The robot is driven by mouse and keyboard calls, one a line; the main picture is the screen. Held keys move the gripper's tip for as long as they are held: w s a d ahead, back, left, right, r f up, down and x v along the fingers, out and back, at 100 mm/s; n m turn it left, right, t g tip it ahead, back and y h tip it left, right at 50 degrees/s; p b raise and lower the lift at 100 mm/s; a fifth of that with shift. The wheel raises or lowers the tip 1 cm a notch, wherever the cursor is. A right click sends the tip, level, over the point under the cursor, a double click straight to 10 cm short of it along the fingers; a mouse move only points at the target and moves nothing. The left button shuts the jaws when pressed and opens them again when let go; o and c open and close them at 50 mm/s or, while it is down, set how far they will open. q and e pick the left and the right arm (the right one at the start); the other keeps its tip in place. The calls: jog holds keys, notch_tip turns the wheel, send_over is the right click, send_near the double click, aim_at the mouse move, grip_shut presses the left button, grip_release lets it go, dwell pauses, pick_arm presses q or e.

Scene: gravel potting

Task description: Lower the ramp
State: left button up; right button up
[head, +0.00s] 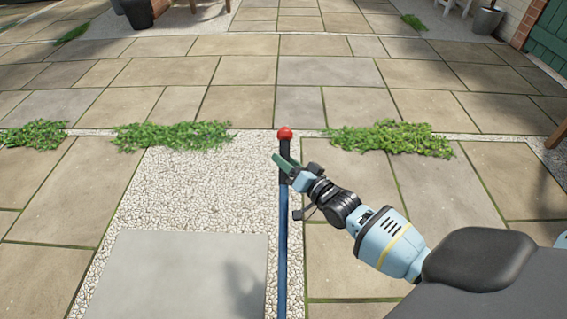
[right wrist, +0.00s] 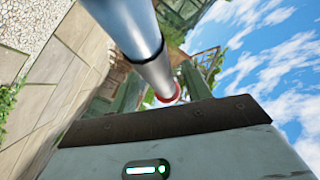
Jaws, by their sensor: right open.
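A blue lever (head: 283,240) stands up from the bottom edge of the head view, with a black grip and a red ball knob (head: 285,134) on top. My right gripper (head: 286,165) is open at the black grip, just below the knob. In the right wrist view the pole (right wrist: 135,30) runs between the two fingers of the gripper (right wrist: 163,88), with red at its far end. I cannot tell whether the fingers touch it. The lever's foot is out of view, and I cannot make out a ramp. My left gripper is not in view.
A grey slab (head: 175,280) lies in pale gravel (head: 190,185) left of the lever. Stone paving (head: 425,190) and low green plants (head: 390,138) surround it. A dark pot (head: 137,12) stands far back left, and a grey pot (head: 486,20) far back right. The paving beyond is clear.

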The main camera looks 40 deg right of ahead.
jog(key=shift+w, duration=0.6)
grip_shut()
